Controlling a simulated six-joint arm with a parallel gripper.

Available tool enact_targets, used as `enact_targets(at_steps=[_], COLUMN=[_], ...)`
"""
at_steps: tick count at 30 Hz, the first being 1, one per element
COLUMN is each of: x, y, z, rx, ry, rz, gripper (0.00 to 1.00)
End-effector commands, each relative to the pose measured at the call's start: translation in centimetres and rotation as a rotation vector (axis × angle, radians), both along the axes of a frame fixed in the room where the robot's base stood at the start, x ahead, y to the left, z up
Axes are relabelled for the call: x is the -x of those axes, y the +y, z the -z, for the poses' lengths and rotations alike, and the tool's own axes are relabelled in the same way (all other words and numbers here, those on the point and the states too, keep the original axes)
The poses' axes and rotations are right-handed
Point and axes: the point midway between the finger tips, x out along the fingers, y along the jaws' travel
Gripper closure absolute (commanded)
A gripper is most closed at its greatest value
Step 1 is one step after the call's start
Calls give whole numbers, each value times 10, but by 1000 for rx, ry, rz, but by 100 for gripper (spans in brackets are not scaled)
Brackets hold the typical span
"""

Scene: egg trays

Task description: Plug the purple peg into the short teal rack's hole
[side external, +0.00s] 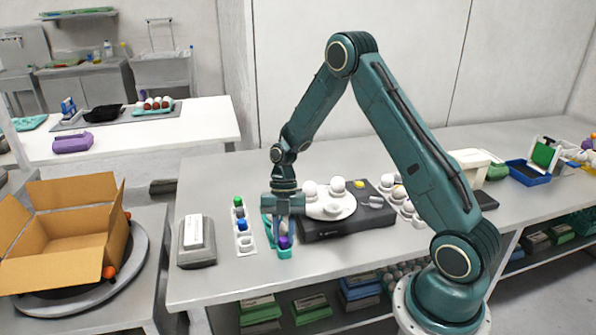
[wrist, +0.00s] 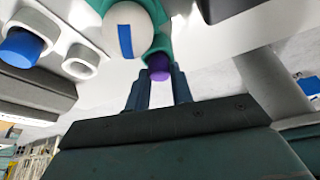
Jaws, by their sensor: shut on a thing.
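The purple peg (side external: 284,242) is at the near end of the short teal rack (side external: 269,233), below my gripper (side external: 285,222). In the wrist view the purple peg (wrist: 159,68) sits between the two dark fingertips (wrist: 158,80), and my gripper is shut on it. The teal rack (wrist: 160,46) shows right beside the peg there, around part of it. I cannot tell how deep the peg sits in a hole. A white egg-like piece with a blue stripe (wrist: 125,30) stands in the same rack. My gripper hides part of the rack in the side view.
A white rack (side external: 247,249) with green and blue pegs stands just left of the teal rack. A dark box (side external: 330,228) with a plate of eggs (side external: 328,207) is close on the right. A grey device (side external: 197,247) lies further left. The table front is clear.

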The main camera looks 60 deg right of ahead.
Motion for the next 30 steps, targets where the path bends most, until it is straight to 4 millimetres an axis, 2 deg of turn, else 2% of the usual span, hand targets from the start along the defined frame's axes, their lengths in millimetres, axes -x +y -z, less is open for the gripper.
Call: enact_targets(at_steps=[9,10,12,14,25,30], x=[0,0,0,0,0,-2], y=[0,0,0,0,-1,-4], z=[0,0,0,0,-2,-10], rx=[0,0,0,0,0,1], ry=[0,0,0,0,0,-2], rz=[0,0,0,0,0,2], gripper=[98,75,62,52,52,52])
